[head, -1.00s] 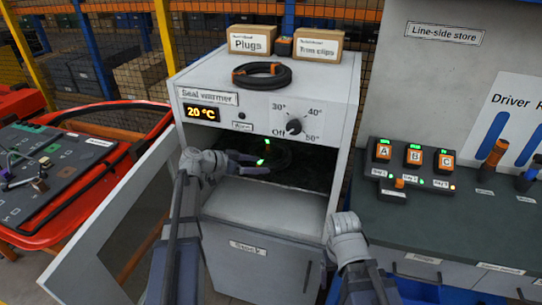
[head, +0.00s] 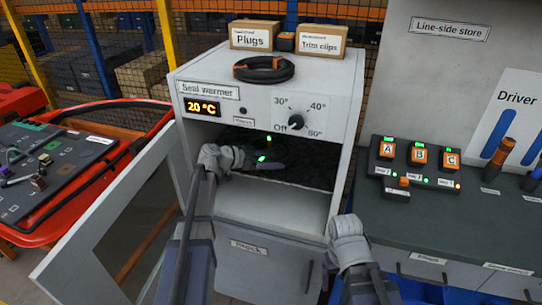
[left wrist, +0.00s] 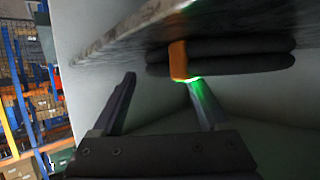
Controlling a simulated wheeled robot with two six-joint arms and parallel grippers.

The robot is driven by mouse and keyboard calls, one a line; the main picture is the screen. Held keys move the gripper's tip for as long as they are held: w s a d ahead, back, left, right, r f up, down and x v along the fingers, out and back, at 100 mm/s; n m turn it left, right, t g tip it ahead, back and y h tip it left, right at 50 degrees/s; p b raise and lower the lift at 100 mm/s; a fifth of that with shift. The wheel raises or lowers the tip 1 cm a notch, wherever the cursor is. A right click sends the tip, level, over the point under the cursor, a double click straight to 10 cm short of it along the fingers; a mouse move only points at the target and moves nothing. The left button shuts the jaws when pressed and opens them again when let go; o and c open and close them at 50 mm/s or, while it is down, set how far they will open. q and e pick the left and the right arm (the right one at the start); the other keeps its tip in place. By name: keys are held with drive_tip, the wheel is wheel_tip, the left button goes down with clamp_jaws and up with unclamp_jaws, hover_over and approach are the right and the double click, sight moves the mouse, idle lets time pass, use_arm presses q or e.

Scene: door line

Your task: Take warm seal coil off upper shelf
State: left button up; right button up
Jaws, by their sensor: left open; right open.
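The seal warmer (head: 205,88) stands open, and its display reads 20 °C. My left gripper (head: 265,148) is inside its upper compartment, open, with green lights at the fingertips. In the left wrist view a dark coil (left wrist: 240,55) with an orange band (left wrist: 178,61) lies against a speckled shelf (left wrist: 120,45). One finger of my left gripper (left wrist: 162,95) is close to the orange band; the other is apart from the coil. I cannot tell whether they touch. In the head view the coil is hard to make out in the dark. My right gripper's fingers are not seen; its wrist is before the warmer.
Another black coil (head: 263,69) with an orange band lies on top of the warmer, before boxes of plugs (head: 257,38) and trim clips (head: 321,41). The open door (head: 110,225) stands to the left. A counter with a button panel (head: 414,165) is to the right.

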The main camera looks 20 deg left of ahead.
use_arm(q)
drive_tip(key=shift+x, duration=1)
drive_tip(key=shift+s+f, duration=0.1)
drive_tip(key=shift+s, duration=0.1)
clamp_jaws()
